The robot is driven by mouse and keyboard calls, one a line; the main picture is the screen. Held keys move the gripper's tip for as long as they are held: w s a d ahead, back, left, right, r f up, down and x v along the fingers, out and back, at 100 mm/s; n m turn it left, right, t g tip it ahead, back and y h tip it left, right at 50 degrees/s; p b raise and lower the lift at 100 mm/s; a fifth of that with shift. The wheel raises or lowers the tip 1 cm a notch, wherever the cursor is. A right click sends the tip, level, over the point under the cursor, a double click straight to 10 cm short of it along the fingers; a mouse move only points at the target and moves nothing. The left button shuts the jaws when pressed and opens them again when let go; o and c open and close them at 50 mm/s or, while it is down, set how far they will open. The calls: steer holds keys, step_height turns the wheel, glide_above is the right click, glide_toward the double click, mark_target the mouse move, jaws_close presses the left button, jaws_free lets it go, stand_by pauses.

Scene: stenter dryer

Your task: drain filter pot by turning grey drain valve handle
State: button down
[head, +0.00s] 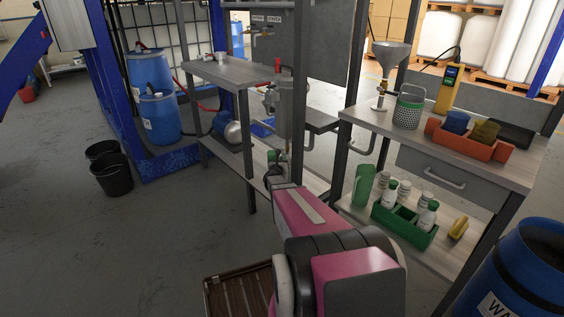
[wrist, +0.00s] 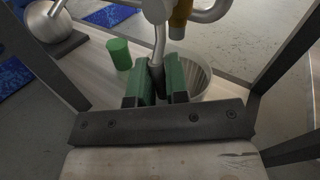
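The filter pot (head: 293,112) is a grey metal vessel mounted between the dark uprights in the head view. In the wrist view, a silver curved lever comes down from above and ends in a dark grey grip, the drain valve handle (wrist: 157,72). My gripper (wrist: 158,88) has green finger pads, one on each side of this grip, with hardly any gap, and looks shut on it. In the head view my gripper (head: 277,172) is small, below the pot, and partly hidden by my pink arm. The valve body is mostly out of the wrist view.
A pale ribbed bucket (wrist: 203,83) stands below the handle, beside a green cylinder (wrist: 119,54). A metal ball-shaped vessel (wrist: 58,22) is at upper left. Dark frame posts flank my gripper. A workbench (head: 505,172) stands right; open floor lies left.

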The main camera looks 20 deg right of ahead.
steer(key=shift+s, duration=0.1)
steer(key=s+n+g, duration=0.1)
steer(key=s+r+n+g+y, duration=0.1)
steer(key=n+g, duration=0.1)
steer(key=d+n+g, duration=0.1)
steer(key=n, duration=0.1)
steer(key=shift+s+r, duration=0.4)
steer(key=shift+s+d+r+n+g, duration=0.15)
steer(key=shift+r+n+g, duration=0.15)
steer(key=shift+n+g, duration=0.25)
steer(key=shift+s+r+n+g, duration=0.15)
steer(key=shift+r+n+g, duration=0.1)
steer(key=shift+n+g, duration=0.3)
steer(key=shift+s+d+r+n+g, duration=0.1)
steer(key=shift+s+r+n+g, duration=0.05)
steer(key=shift+r+n+g, duration=0.4)
steer(key=shift+s+r+n+g, duration=0.15)
steer(key=shift+r+n+g, duration=0.15)
steer(key=shift+n+g, duration=0.35)
steer(key=c, duration=1.1)
jaws_free()
steer(key=shift+c, duration=0.2)
